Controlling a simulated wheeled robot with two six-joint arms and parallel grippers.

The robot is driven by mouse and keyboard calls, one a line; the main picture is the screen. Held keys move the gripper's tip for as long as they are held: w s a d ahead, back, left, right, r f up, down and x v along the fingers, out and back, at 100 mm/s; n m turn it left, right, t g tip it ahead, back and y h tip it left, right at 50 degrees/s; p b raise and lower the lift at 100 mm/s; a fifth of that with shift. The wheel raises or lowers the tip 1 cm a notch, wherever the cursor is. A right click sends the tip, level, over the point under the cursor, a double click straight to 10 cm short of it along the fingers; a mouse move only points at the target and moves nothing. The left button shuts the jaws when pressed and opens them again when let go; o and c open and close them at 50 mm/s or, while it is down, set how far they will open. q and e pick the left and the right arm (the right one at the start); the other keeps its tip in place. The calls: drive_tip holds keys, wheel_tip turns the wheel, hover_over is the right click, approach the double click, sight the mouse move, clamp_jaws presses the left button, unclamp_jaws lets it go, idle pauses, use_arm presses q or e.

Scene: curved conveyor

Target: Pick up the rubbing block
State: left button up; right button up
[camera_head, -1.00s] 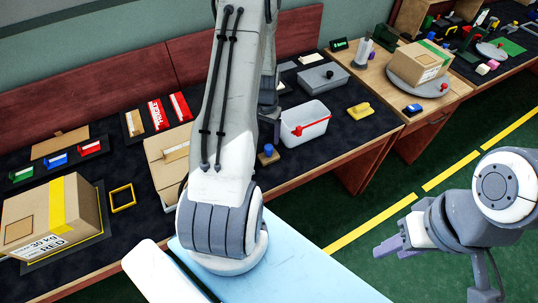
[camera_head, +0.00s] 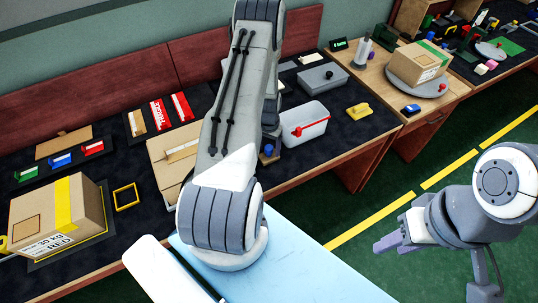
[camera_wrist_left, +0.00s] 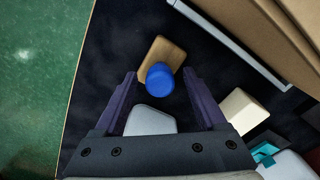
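A small wooden block with a round blue knob, which looks like the rubbing block (camera_head: 268,151), sits on the dark bench mat just left of the white bin. In the left wrist view the block (camera_wrist_left: 160,52) lies ahead, its blue knob in the space between the fingertips. My left gripper (camera_wrist_left: 160,77) is open and empty, with a finger on each side of the knob; contact cannot be told. It is hidden behind my left arm in the head view. My right gripper (camera_head: 388,243) hangs over the green floor, away from the bench; its finger gap is unclear.
The white bin (camera_head: 307,138) with a red handle stands close right of the block. An open cardboard box (camera_head: 162,148) lies left of my arm. In the left wrist view, a cream block (camera_wrist_left: 243,111) lies right of the fingers. The bench edge runs along the left there.

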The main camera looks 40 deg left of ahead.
sight(270, 147)
use_arm(q)
clamp_jaws()
drive_tip(key=shift+r, duration=0.4)
drive_tip(key=r, duration=0.1)
drive_tip(key=r+b, duration=0.1)
drive_tip(key=r, duration=0.1)
drive_tip(key=shift+d+r+b, duration=0.25)
drive_tip(key=shift+r+b, duration=0.05)
drive_tip(key=shift+b, duration=0.1)
drive_tip(key=d+r+b, duration=0.2)
drive_tip(key=d+r, duration=0.4)
drive_tip(key=d, duration=0.5)
drive_tip(key=shift+r, duration=0.35)
drive_tip(key=shift+d, duration=0.1)
